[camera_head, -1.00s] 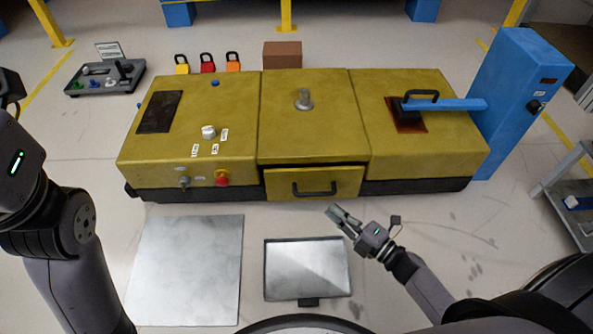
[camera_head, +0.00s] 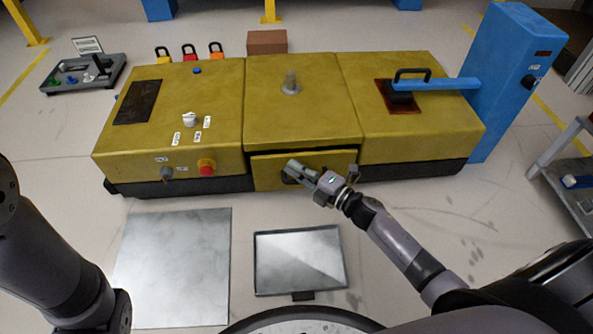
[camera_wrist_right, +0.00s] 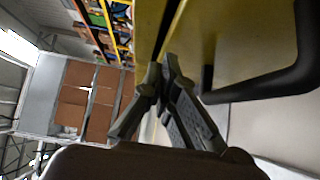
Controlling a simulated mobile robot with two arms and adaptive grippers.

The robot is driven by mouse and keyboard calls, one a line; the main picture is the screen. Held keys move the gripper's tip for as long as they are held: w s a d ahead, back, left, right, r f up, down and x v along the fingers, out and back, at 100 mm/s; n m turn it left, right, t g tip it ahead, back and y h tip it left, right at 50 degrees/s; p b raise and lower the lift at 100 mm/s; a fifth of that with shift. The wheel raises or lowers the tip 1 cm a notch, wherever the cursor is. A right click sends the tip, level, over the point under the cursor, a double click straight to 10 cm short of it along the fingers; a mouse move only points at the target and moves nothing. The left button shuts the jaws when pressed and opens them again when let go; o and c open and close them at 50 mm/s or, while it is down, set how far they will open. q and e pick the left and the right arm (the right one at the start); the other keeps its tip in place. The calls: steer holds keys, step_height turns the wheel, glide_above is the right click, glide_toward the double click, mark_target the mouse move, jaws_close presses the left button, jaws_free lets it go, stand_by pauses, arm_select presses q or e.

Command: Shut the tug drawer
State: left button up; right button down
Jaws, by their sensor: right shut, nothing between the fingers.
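The tug is a long yellow vehicle (camera_head: 300,120) with a black lower edge. Its drawer (camera_head: 268,182) is in the middle of the near side. The drawer front stands out a little, with a dark gap along its top edge. My right gripper (camera_head: 292,168) is shut and empty in front of the drawer, covering much of the black handle. In the right wrist view the shut fingers (camera_wrist_right: 165,72) are close to the yellow drawer front (camera_wrist_right: 240,40), beside the black handle (camera_wrist_right: 275,85). Contact cannot be told. My left arm shows at left; its gripper is out of view.
A grey mat (camera_head: 172,270) and a shallow metal tray (camera_head: 258,262) lie on the floor in front of the tug. A blue post (camera_head: 510,75) with an arm stands at the right end. A grey cart (camera_head: 560,165) is at far right.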

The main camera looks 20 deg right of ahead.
mark_target(291, 156)
steer(key=shift+w, duration=0.15)
steer(key=shift+w, duration=0.1)
steer(key=shift+w+d, duration=0.25)
steer(key=shift+w, duration=0.35)
steer(key=shift+w+d, duration=0.2)
steer(key=shift+w, duration=0.4)
steer(key=shift+d+r, duration=0.1)
